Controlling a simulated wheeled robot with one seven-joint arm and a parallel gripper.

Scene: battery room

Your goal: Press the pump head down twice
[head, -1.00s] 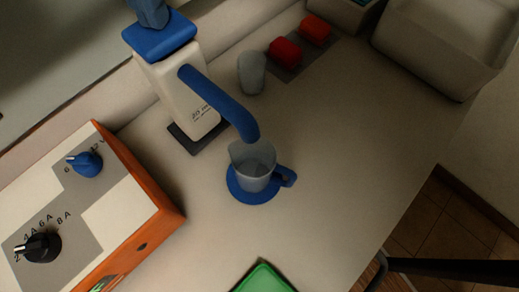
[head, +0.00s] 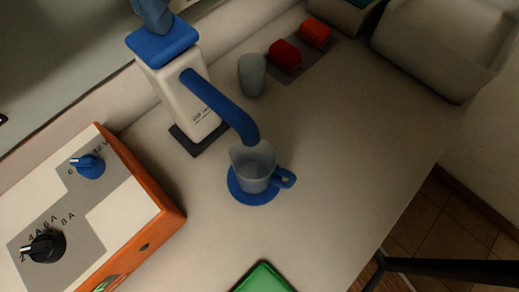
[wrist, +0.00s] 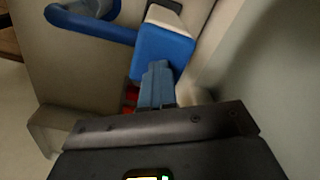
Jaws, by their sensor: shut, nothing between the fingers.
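The pump dispenser has a white body (head: 189,100), a blue block-shaped pump head (head: 163,43) on top and a curved blue spout (head: 220,105). A clear cup with a blue handle (head: 254,167) stands on a blue round base (head: 250,197) under the spout's end. My gripper (head: 153,14) is shut and empty, its blue-grey fingers pointing down at the top of the pump head. In the wrist view the fingertips (wrist: 157,68) overlap the blue head (wrist: 163,48); they look touching or very close, and the exact contact is hard to see.
An orange-sided control box (head: 95,210) with knobs stands at the left. A grey cup (head: 252,74), red blocks (head: 286,55) and a pale bin (head: 430,50) are behind and to the right. A green object (head: 264,280) lies at the front. The counter's right middle is clear.

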